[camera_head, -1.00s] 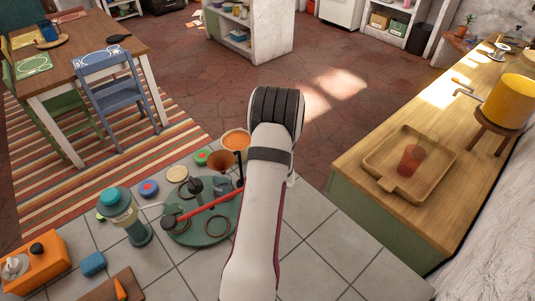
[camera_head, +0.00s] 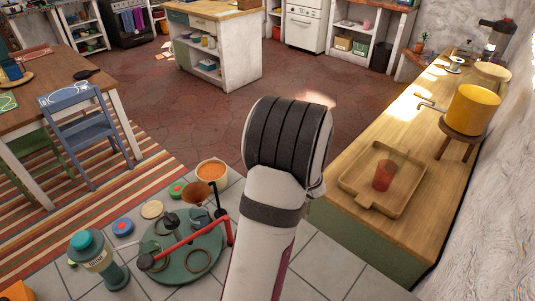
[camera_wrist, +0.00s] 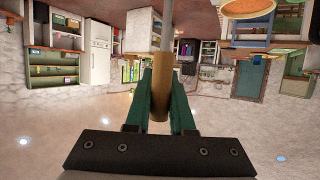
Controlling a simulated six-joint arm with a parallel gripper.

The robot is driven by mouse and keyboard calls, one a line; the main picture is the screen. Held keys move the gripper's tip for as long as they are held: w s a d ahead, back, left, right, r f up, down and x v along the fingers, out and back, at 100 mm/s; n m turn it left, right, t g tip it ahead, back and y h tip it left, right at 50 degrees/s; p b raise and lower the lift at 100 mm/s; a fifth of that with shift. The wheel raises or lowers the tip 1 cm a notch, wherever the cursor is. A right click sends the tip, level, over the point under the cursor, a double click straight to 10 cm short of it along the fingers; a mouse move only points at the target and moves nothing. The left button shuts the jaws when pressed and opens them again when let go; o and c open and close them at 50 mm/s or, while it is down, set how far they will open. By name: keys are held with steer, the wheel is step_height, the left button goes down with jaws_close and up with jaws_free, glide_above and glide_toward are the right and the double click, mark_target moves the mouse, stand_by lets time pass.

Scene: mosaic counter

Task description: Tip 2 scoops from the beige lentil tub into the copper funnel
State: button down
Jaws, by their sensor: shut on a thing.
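The beige tub (camera_head: 198,178) holds orange lentils and stands on the tiled counter, left of my arm in the head view. The copper funnel (camera_head: 194,192) is just in front of it, by a red stand (camera_head: 190,238) on a round green base. In the wrist view my gripper (camera_wrist: 160,100) is shut on a wooden handle (camera_wrist: 160,85), with a thin metal shaft beyond it. The scoop's bowl is not clearly visible, so I cannot tell what it holds. A round orange-filled vessel, apparently the tub (camera_wrist: 248,10), shows at the top edge. My arm hides the gripper in the head view.
A teal canister (camera_head: 98,258) and small round lids (camera_head: 152,209) stand left of the green base. The tiles at front right are clear.

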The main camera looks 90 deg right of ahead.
steer(key=w+d+n+t+y, duration=0.25)
steer(key=w+d, duration=0.35)
steer(key=w, duration=0.5)
steer(key=w+d+n+t+y, duration=0.1)
steer(key=w+d+n+t, duration=0.2)
steer(key=w+d, duration=0.55)
step_height(320, 180, down, 9)
steer(key=w+a, duration=0.1)
steer(key=shift+w+a+r, duration=0.2)
steer(key=shift+w+a, duration=0.15)
steer(key=shift+a, duration=0.05)
steer(key=shift+h, duration=0.25)
step_height(320, 180, up, 7)
steer(key=shift+f, duration=0.15)
steer(key=w+a+r+n+t+y, duration=0.1)
steer(key=a+r+n+t+y, duration=0.1)
steer(key=a, duration=0.5)
steer(key=w+a+r+n+t+y, duration=0.1)
steer(key=a+r+n+t+y, duration=0.1)
steer(key=a+r, duration=0.4)
steer(key=shift+w+a+r+n+y, duration=0.2)
steer(key=shift+w+a+n+y, duration=0.15)
steer(key=shift+a+n+y, duration=0.65)
